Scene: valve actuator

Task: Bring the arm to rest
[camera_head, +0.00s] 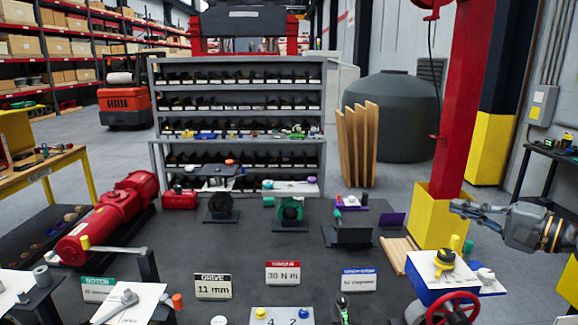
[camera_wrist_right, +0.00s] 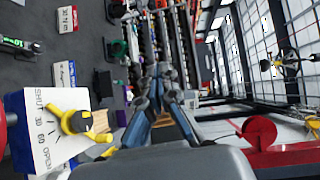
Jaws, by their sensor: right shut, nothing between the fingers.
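My right gripper (camera_head: 470,207) reaches in from the right edge in the head view, above the table's right side and in front of the yellow-based red post. It is shut and empty. In the right wrist view its fingers (camera_wrist_right: 158,75) come together near the middle. The valve actuator box (camera_head: 443,274) stands below it, with a yellow pointer knob on its white top. The box also shows in the right wrist view (camera_wrist_right: 45,130), with SHUT, 30, 60 and OPEN marks. The gripper is apart from it. My left gripper is not in view.
A red handwheel (camera_head: 453,310) sits under the box. The red post (camera_head: 463,100) with its yellow base (camera_head: 437,215) stands close behind the gripper. Signs such as the 30 N m card (camera_head: 283,272) stand on the dark table. Shelves (camera_head: 240,100) are behind.

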